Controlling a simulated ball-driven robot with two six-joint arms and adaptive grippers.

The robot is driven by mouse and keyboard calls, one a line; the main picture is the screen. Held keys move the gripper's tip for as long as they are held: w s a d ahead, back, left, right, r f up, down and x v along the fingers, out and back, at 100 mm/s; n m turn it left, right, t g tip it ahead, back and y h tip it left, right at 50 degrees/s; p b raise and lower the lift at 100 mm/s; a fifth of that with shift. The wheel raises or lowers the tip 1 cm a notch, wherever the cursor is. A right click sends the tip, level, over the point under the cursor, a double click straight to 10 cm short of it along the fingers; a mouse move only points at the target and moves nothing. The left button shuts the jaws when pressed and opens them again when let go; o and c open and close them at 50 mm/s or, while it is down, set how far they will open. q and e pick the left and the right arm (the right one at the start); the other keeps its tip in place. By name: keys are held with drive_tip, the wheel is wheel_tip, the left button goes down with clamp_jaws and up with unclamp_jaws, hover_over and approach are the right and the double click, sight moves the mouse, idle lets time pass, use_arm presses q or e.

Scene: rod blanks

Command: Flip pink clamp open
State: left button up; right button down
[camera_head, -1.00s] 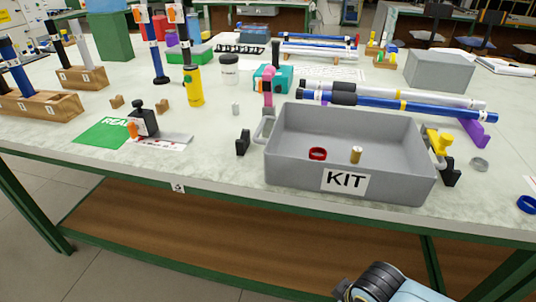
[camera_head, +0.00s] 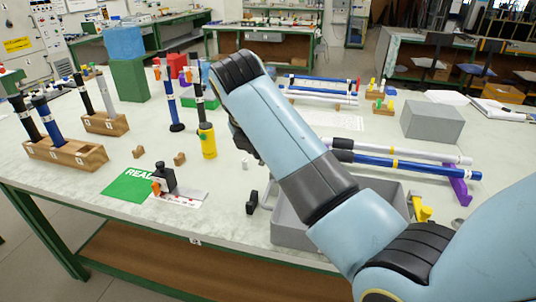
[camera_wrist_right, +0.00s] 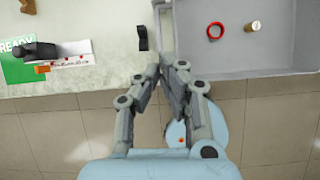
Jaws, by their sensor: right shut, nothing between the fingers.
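The pink clamp does not show in either view now; in the head view my right arm covers the place behind the tray where it stood. My right gripper (camera_wrist_right: 166,66) shows in the wrist view with its fingertips together and nothing between them. There it hangs by the near left corner of the grey tray (camera_wrist_right: 240,72), over the table's front edge. In the head view the gripper is mostly hidden behind my own forearm. My left gripper is not in view.
The grey tray holds a red ring (camera_wrist_right: 215,31) and a brass cylinder (camera_wrist_right: 254,25). A black block (camera_head: 252,202) stands left of the tray.

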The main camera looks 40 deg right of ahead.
drive_tip(key=w+d+f, duration=0.6)
drive_tip(key=f, duration=0.1)
drive_tip(key=shift+d+f+n+p, duration=0.2)
drive_tip(key=shift+d+n+p, duration=0.1)
drive_tip(key=shift+n, duration=0.1)
idle(0.4)
drive_tip(key=shift+w+d+r+y, duration=0.2)
drive_tip(key=shift+w+y, duration=0.05)
drive_tip(key=shift+y, duration=0.05)
